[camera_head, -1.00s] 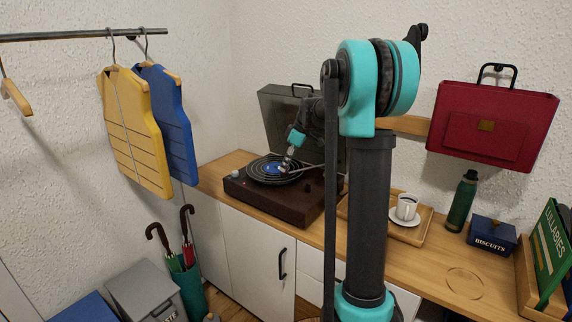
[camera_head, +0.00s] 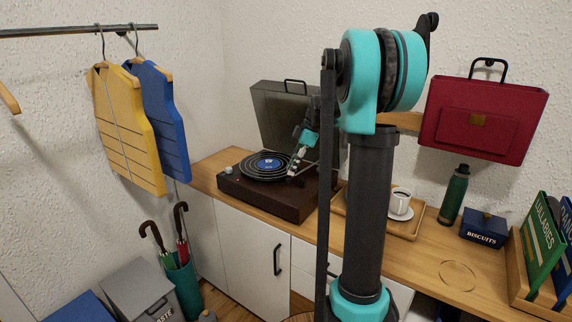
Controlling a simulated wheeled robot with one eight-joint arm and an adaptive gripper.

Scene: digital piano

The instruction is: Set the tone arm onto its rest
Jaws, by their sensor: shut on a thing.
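The record player (camera_head: 263,200) stands on the wooden counter with a black record (camera_head: 250,174) with a blue label on its platter. Its lid (camera_head: 268,118) is open at the back. My gripper (camera_head: 292,173) is over the right part of the player, at the right edge of the record, tilted down. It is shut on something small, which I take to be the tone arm. The tone arm and its rest are too small and too covered by my gripper and arm to make out.
My own arm column fills the picture's middle right. A tray with a white cup (camera_head: 400,202) on a saucer, a green bottle (camera_head: 454,195) and a blue biscuit box (camera_head: 485,229) stand to the right. A red case (camera_head: 482,120) hangs on the wall.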

